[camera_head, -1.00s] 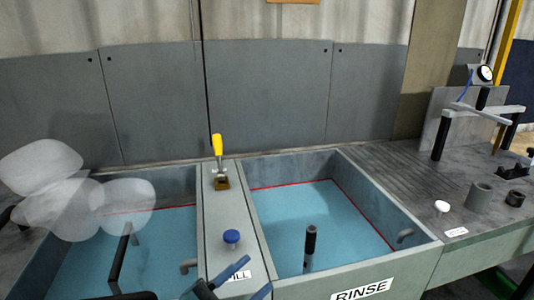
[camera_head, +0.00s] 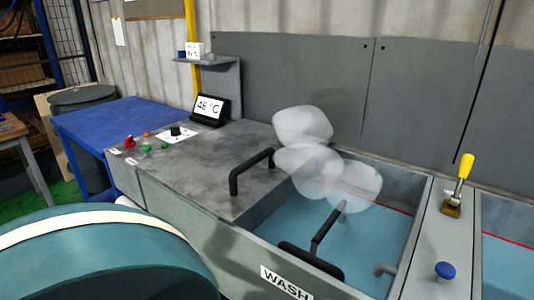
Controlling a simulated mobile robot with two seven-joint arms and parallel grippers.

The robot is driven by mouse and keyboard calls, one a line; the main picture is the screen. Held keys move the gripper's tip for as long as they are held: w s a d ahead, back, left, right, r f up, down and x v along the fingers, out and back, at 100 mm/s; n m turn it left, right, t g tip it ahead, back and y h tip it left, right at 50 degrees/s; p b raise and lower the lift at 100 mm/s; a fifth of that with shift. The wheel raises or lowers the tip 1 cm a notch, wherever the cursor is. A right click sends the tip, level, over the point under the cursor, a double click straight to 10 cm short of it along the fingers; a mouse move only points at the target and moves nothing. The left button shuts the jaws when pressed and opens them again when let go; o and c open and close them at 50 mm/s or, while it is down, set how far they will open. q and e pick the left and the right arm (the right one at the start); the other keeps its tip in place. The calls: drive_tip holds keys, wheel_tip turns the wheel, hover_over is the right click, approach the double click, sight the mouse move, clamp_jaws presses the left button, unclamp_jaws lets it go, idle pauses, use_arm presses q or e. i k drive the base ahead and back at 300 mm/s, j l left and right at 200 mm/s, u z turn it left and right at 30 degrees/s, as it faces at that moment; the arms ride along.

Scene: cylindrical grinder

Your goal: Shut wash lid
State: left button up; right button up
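The wash basin (camera_head: 283,233) stands open at the lower middle right, with blue liquid (camera_head: 375,235) in it and the label WASH (camera_head: 286,283) on its front. The wash lid appears to be the flat grey panel (camera_head: 215,182) left of the opening, with a black bar handle (camera_head: 249,170) near the basin's edge. The panel's outline is hard to tell from the counter. A black bar fixture (camera_head: 326,226) with a crosspiece shows in the basin. Pale translucent blobs, like steam, cover part of its back left. Neither gripper can be made out.
A large teal rounded shape with a white band fills the lower left, very close. A temperature display (camera_head: 209,108) and control buttons (camera_head: 147,147) are on the counter, left of a yellow-handled lever (camera_head: 463,176) and blue knob (camera_head: 445,270). A blue table (camera_head: 100,118) stands behind left.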

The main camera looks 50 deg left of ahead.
sight(226, 171)
drive_tip(key=u, duration=1.8)
drive_tip(key=i+j+u, duration=0.1)
drive_tip(key=j, duration=0.2)
drive_tip(key=i+j+u, duration=0.1)
drive_tip(key=j, duration=0.2)
